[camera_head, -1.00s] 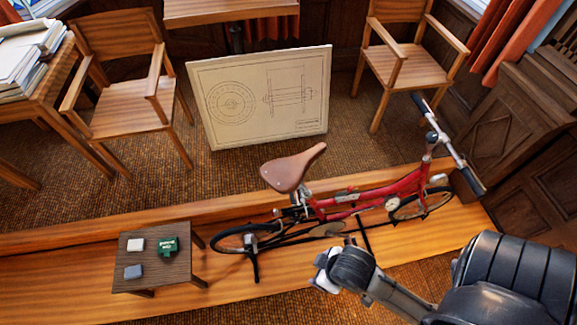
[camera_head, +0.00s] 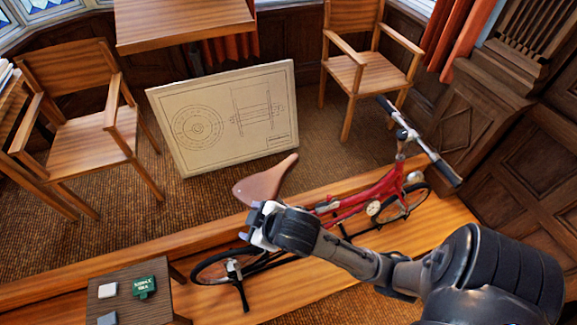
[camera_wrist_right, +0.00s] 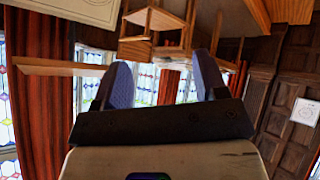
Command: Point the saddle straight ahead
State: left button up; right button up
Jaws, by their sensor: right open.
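The brown saddle (camera_head: 266,183) sits on the red folding bicycle (camera_head: 372,203), which stands on the wooden platform. In the head view its narrow nose points to the upper right, roughly toward the handlebar (camera_head: 420,142); how far it is out of line I cannot tell. My right gripper (camera_head: 250,228) is open and empty, just below the saddle's rear in the picture, and it hides the seat post. Whether it touches the saddle I cannot tell. In the right wrist view its two blue fingers (camera_wrist_right: 166,85) stand apart with nothing between them. My left gripper is not in view.
A framed drawing (camera_head: 225,117) leans behind the bicycle. Wooden chairs (camera_head: 92,137) stand behind. The platform's front right (camera_head: 440,225) is clear.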

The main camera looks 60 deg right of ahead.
jog(key=w+d+r+n+t+h+b, duration=0.1)
jog(key=w+d+r+b, duration=0.1)
jog(key=w+d+r, duration=0.3)
jog(key=w+d+r+n+t+h+b, duration=0.1)
jog(key=w+r+t+b, duration=0.15)
jog(key=w, duration=0.55)
jog(key=w+d+r+g+h+b, duration=0.1)
jog(key=w+d+g+h+b, duration=0.15)
jog(key=d, duration=0.65)
jog(key=w+d+r+g+h+b, duration=0.1)
jog(key=w+d+r+g, duration=0.2)
jog(key=d, duration=0.7)
jog(key=n+g+y, duration=0.7)
jog(key=n+g, duration=0.2)
jog(key=n, duration=0.2)
send_over(290, 159)
jog(key=w, duration=0.2)
notch_tip(290, 159, down, 14)
jog(key=shift+h, duration=0.25)
jog(key=f, duration=0.4)
jog(key=s+f+p, duration=0.1)
jog(key=f, duration=0.3)
jog(key=s+f, duration=0.1)
jog(key=f, duration=0.4)
jog(key=shift+s+f+p, duration=0.1)
jog(key=shift+s+p, duration=0.05)
jog(key=shift+p, duration=0.2)
